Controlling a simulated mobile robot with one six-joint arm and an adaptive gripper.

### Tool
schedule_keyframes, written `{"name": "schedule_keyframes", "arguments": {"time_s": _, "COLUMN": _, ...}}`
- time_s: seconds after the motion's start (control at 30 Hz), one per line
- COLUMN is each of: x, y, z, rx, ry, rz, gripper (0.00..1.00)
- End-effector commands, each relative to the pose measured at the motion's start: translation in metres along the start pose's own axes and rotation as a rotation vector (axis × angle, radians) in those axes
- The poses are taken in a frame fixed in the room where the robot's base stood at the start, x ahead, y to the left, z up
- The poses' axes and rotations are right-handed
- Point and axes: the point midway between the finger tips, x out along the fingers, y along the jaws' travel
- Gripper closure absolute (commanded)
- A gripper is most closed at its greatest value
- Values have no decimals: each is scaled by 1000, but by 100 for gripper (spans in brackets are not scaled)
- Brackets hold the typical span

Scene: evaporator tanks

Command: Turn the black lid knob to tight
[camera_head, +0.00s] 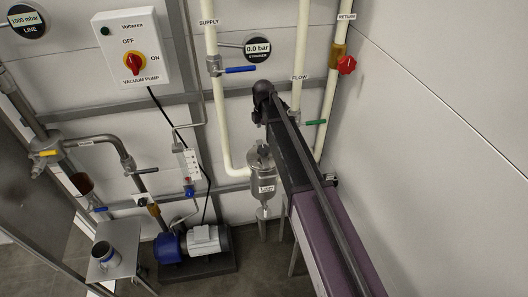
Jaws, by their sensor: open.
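The black lid knob (263,149) sits on top of a small steel vessel (264,172) in the middle of the head view. The vessel hangs below the white pipes and carries a small white label, too small to read. The knob is small and dark, so its turn position cannot be told. Part of my arm, dark links with a rounded black joint, rises just right of the vessel and above it. My gripper cannot be made out in this view.
A vacuum pump switch box (131,51) and a 0.0 bar gauge (258,49) are on the back wall. A blue-handled valve (233,70) and green handle (316,123) stick out above the vessel. A pump (195,243) stands on the floor at lower left. A white wall closes the right side.

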Motion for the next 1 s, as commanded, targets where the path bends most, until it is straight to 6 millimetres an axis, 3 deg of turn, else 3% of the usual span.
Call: {"name": "schedule_keyframes", "arguments": {"time_s": 1.0, "x": 80, "y": 0, "z": -1, "rx": -1, "ry": 0, "rz": 0, "gripper": 0}}
